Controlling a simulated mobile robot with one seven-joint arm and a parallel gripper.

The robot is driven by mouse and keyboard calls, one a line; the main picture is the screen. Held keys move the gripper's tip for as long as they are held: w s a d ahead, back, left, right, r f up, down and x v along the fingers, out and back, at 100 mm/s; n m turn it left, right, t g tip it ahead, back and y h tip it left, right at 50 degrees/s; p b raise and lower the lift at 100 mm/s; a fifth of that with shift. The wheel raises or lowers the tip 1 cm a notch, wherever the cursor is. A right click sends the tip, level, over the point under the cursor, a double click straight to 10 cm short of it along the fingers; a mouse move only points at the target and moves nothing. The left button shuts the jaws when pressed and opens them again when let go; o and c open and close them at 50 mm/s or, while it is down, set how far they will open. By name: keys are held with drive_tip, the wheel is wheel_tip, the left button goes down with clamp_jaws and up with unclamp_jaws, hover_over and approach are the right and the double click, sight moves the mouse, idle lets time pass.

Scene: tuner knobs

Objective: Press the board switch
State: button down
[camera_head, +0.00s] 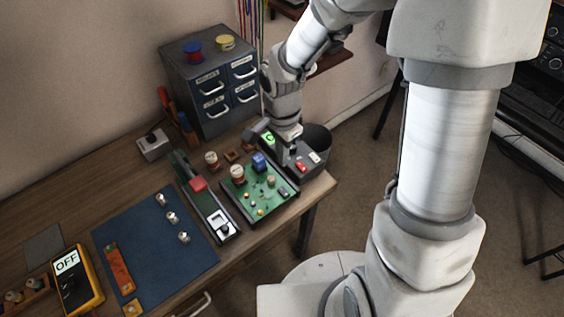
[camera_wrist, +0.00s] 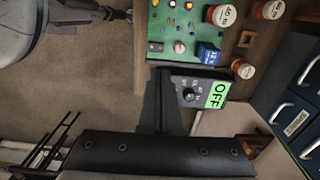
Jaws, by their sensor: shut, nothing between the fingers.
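The green board (camera_head: 258,204) lies on the workbench; part of it shows at the top of the wrist view (camera_wrist: 178,22). It bears a blue block (camera_head: 260,162), a labelled can and several small coloured parts. A small dark part near its front right corner (camera_head: 283,191), also in the wrist view (camera_wrist: 155,47), may be the board switch; I cannot tell for sure. My gripper (camera_head: 283,162) is shut and empty, pointing down just right of the board. In the wrist view, its fingers (camera_wrist: 160,76) end beside the board's edge. Whether they touch anything is unclear.
A dark box with a knob and a green OFF display (camera_wrist: 217,94) stands right beside the board and my fingers. Drawers (camera_head: 212,85) stand behind. The bench's right edge is close.

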sight(282, 189)
wheel_tip(282, 189, down, 12)
drive_tip(key=shift+f+b, duration=0.2)
drive_tip(key=shift+b, duration=0.25)
